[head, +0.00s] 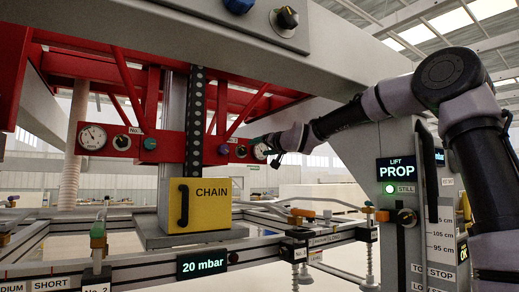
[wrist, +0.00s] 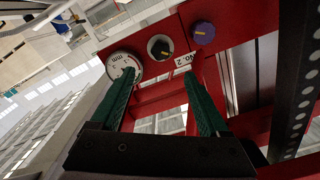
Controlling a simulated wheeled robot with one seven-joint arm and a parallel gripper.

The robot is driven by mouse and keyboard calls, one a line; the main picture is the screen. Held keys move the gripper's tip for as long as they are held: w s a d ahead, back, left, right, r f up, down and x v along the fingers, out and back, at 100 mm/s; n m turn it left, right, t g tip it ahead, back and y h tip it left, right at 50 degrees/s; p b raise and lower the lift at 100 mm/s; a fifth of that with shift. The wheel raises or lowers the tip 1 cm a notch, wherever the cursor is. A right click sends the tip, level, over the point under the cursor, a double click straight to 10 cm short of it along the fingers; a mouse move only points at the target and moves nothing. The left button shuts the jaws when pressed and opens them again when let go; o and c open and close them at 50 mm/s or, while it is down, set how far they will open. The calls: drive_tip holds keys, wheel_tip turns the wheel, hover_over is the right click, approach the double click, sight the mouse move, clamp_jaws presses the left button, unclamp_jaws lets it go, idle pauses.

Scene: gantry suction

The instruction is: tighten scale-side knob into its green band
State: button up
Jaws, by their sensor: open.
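My gripper (head: 274,143) is at the right end of the red beam, close to the round gauge (head: 260,152) there. In the wrist view its two green fingers (wrist: 160,77) are apart with nothing between them. Another round knob (head: 406,217) sits beside the cm scale (head: 433,240) on the grey prop column. No green band can be made out on either.
A yellow CHAIN box (head: 203,205) with a black handle stands at the middle. The left panel has another gauge (head: 92,137) and knobs. The PROP display (head: 397,169) shows a green STILL lamp. Rails with suction cups run below, under the grey overhead beam (head: 330,60).

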sight(244, 151)
drive_tip(key=shift+w+a+n, duration=0.7)
drive_tip(key=shift+w+a, duration=0.4)
drive_tip(key=shift+w, duration=0.5)
drive_tip(key=shift+w+a+n, duration=0.7)
drive_tip(key=shift+w+a, duration=0.4)
drive_tip(key=shift+w, duration=0.45)
drive_tip(key=shift+w+a+n, duration=0.7)
drive_tip(key=shift+w+a, duration=0.4)
drive_tip(key=shift+w, duration=0.5)
clamp_jaws()
drive_tip(key=shift+m, duration=1.1)
unclamp_jaws()
